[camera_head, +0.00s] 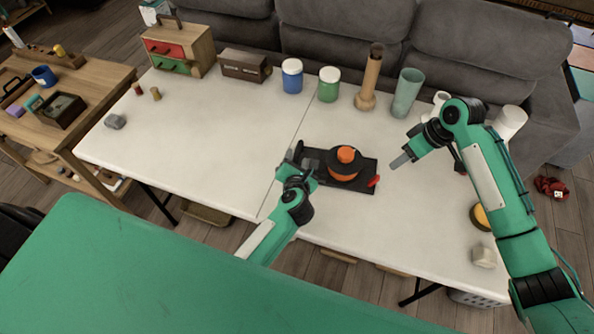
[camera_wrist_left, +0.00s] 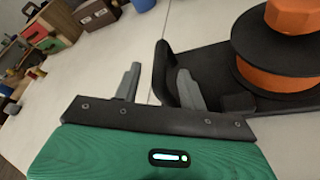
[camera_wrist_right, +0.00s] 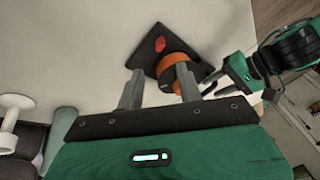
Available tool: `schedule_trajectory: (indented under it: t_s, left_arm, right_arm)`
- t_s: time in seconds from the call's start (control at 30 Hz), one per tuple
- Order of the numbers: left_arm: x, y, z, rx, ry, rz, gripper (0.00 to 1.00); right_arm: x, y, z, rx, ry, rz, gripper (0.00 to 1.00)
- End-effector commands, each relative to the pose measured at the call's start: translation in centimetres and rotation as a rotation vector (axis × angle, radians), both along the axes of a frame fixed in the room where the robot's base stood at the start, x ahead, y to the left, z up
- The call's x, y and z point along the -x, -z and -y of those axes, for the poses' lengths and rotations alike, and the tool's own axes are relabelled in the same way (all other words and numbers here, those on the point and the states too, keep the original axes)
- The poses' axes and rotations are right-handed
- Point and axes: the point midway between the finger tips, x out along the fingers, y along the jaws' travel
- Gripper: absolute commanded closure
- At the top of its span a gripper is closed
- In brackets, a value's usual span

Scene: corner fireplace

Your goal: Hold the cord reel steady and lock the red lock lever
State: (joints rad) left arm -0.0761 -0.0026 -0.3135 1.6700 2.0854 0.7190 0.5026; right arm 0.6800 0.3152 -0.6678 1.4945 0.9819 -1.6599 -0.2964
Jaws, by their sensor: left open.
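The cord reel, with an orange hub (camera_head: 346,155) and black disc, sits on a black base plate (camera_head: 365,185) on the white table. It also shows in the left wrist view (camera_wrist_left: 275,80) and the right wrist view (camera_wrist_right: 172,72). The red lock lever (camera_head: 374,181) is at the base's right end; it also shows in the right wrist view (camera_wrist_right: 160,44). My left gripper (camera_head: 303,170) is open at the base's left end, one finger beside a black upright part (camera_wrist_left: 163,68); I cannot tell if they touch. My right gripper (camera_head: 400,161) is open and empty, right of the reel, apart from the lever.
Jars (camera_head: 292,76), a wooden vase (camera_head: 369,80), a grey-green cup (camera_head: 406,92) and a drawer box (camera_head: 178,48) stand along the back. A yellow round thing (camera_head: 480,216) and a pale block (camera_head: 483,256) lie at the right. The table's left half is mostly clear.

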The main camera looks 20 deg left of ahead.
Motion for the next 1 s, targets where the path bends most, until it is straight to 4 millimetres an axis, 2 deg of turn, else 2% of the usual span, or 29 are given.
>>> schedule_trajectory:
  t_s: [0.1,0.23,0.6,0.67,0.83,0.93,1.0]
  left_arm:
    - [-1.5,0.5,-0.6,-0.001,0.000,0.000,0.58]
    - [-2.5,0.9,-0.9,0.000,-0.001,0.000,0.58]
    - [-2.9,1.1,-1.0,0.000,-0.001,-0.001,0.58]
    - [-2.9,1.1,-1.0,0.000,-0.001,-0.001,0.68]
    - [-2.9,1.1,-1.0,0.000,-0.001,-0.001,1.00]
    - [-2.9,1.1,-1.0,0.000,-0.001,-0.001,1.00]
    - [-2.9,1.1,-1.0,0.000,-0.001,-0.001,1.00]
  right_arm:
    - [0.0,0.0,0.0,0.000,0.000,0.000,0.64]
    - [0.0,0.0,0.0,0.000,0.000,0.000,0.64]
    - [0.0,0.0,0.0,0.000,0.000,0.000,0.64]
    - [0.0,0.0,0.0,0.000,0.000,0.000,0.64]
    - [0.0,0.0,0.0,0.000,0.000,0.000,0.64]
    - [0.0,0.0,0.0,0.000,0.000,0.000,0.64]
    - [0.0,0.0,0.0,0.000,0.000,0.000,0.77]
